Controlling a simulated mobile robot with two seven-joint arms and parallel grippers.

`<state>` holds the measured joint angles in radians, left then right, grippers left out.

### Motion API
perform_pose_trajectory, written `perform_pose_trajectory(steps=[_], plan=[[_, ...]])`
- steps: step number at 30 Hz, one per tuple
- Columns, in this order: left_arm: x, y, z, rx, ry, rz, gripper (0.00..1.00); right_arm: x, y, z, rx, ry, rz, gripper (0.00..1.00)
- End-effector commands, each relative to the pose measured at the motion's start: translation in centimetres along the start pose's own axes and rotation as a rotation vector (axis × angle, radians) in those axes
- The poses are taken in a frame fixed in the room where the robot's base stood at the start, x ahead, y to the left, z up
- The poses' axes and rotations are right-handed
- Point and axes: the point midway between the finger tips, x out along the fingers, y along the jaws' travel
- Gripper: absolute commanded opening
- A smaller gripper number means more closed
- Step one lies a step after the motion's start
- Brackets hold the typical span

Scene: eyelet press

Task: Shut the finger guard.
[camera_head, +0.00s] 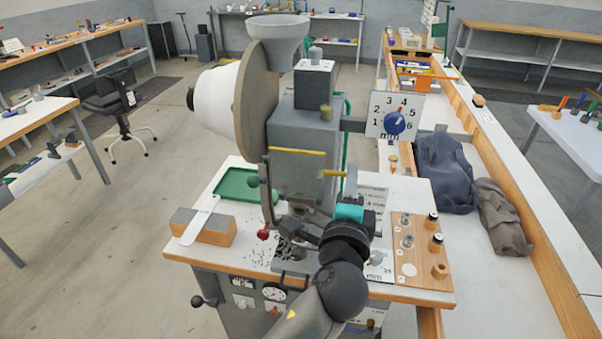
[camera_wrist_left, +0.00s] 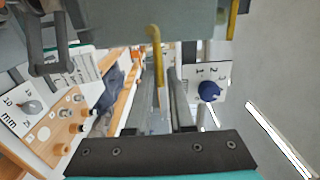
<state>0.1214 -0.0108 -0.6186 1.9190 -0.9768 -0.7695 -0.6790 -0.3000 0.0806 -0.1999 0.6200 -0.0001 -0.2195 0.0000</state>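The grey eyelet press (camera_head: 300,125) stands on a small white-topped table. Two yellow bars show on its front: a longer one (camera_head: 297,151) and a shorter one (camera_head: 333,173), which seem to belong to the finger guard; the guard's panel is hard to make out. My left gripper (camera_head: 350,178), with a teal band, points up beside the press's right front, near the shorter bar's end. In the left wrist view a yellow bar (camera_wrist_left: 158,65) runs between the two fingers (camera_wrist_left: 158,95), with gaps beside it. The fingers look apart. My right gripper is not in view.
A dial plate with a blue knob (camera_head: 394,122) juts out right of the press. A green tray (camera_head: 238,186), a wooden block (camera_head: 203,226) and a wooden board with pegs (camera_head: 420,250) lie on the table. A red ball knob (camera_head: 263,234) hangs at the press front.

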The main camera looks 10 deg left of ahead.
Motion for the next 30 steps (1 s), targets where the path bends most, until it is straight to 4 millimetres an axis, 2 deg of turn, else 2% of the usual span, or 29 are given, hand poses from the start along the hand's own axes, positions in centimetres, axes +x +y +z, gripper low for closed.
perform_pose_trajectory(steps=[1, 5, 11, 18, 30], plan=[[0.0, 0.0, 0.0, 0.000, 0.000, 0.000, 0.14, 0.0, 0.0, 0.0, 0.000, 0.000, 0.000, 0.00], [0.0, 0.0, 0.0, 0.000, 0.000, 0.000, 0.00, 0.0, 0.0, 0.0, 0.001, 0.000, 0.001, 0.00], [-0.3, 0.1, 0.0, 0.000, 0.000, 0.001, 0.00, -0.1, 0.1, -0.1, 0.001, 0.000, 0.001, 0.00], [-1.8, 0.2, 0.0, 0.001, 0.000, 0.002, 0.00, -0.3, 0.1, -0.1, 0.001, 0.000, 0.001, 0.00], [-2.3, 0.4, 0.0, 0.001, 0.000, 0.002, 0.00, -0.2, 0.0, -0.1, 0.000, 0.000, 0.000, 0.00]])
